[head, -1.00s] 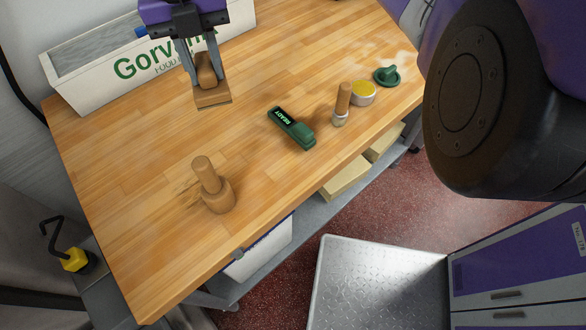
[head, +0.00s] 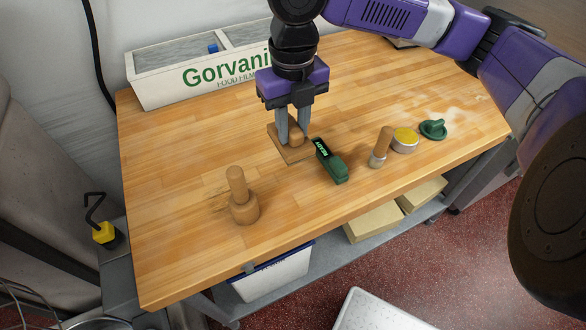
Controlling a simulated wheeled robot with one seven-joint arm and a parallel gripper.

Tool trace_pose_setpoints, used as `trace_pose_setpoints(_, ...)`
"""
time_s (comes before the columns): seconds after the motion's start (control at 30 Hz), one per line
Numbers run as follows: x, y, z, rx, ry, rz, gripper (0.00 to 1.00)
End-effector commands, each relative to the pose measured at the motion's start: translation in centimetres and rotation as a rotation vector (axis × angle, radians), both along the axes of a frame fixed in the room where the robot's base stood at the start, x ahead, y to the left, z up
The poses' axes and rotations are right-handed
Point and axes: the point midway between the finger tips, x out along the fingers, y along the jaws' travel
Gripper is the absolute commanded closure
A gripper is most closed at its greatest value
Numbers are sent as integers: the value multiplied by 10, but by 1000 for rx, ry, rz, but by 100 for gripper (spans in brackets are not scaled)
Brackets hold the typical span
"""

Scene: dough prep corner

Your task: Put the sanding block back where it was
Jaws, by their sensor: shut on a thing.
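The sanding block, a flat wooden base with a rounded wooden grip on top (head: 297,139), is in the head view near the middle of the wooden table (head: 205,145). My gripper (head: 292,138) points down from above and is shut on the grip. The fingers hide part of the block. The base looks level and is at or very close to the tabletop; I cannot tell whether it touches.
A wooden tool with an upright handle (head: 242,198) stands front left. To the right are a wooden-handled brush (head: 381,147), a yellow-topped round tin (head: 405,139) and a green knobbed piece (head: 433,129). A white lettered box (head: 160,90) stands at the back. The left tabletop is clear.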

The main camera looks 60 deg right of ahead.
Motion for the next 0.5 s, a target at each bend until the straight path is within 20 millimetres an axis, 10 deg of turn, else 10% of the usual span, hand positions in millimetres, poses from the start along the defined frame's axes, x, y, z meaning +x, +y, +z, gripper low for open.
trace_pose_setpoints(0.5, 0, 0, -88, 0, 0, -3, 100)
